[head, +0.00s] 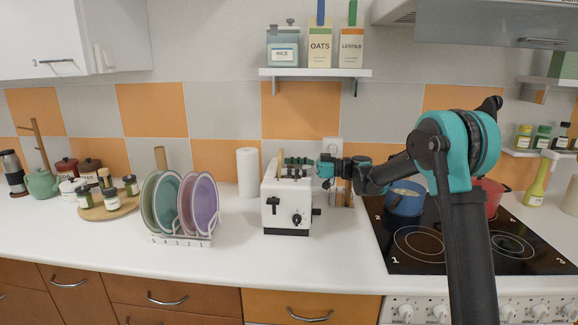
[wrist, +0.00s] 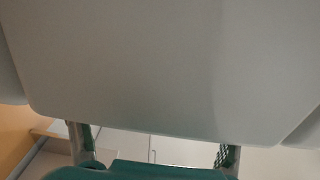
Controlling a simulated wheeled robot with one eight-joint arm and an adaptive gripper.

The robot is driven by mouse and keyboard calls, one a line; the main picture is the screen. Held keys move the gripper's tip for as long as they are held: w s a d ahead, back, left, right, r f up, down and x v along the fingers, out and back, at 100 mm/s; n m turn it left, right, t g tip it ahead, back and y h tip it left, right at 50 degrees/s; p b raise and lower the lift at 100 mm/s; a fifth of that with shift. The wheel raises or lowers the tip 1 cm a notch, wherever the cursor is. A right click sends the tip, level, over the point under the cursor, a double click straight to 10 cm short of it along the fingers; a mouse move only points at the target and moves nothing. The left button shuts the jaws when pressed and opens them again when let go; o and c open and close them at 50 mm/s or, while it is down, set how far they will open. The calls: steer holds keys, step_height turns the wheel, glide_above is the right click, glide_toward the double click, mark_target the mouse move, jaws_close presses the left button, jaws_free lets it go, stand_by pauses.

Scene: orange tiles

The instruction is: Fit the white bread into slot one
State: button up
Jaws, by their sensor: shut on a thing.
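The white toaster (head: 287,212) stands on the counter with a dark lever and knob on its front. My gripper (head: 294,162) reaches in from the right, just over the toaster's top. A thin tan upright strip (head: 281,157) at the left of the fingers looks like the white bread seen edge-on. My gripper is shut on it; the contact is small and partly hidden. I cannot tell whether its lower edge is inside a slot. The slots are hidden from this angle. In the wrist view a large pale surface fills most of the picture, with the fingertips (wrist: 155,150) at its lower edge.
A plate rack (head: 180,240) with numbered places stands left of the toaster, and a paper roll (head: 248,172) stands behind it. The stove (head: 470,240) with a blue pot (head: 405,201) is at the right. The counter in front is clear.

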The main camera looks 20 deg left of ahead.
steer(key=shift+f, duration=0.15)
steer(key=o, duration=1)
steer(key=shift+d, duration=0.1)
steer(key=v, duration=1.1)
steer(key=shift+w+d, duration=0.2)
steer(key=shift+d, duration=0.2)
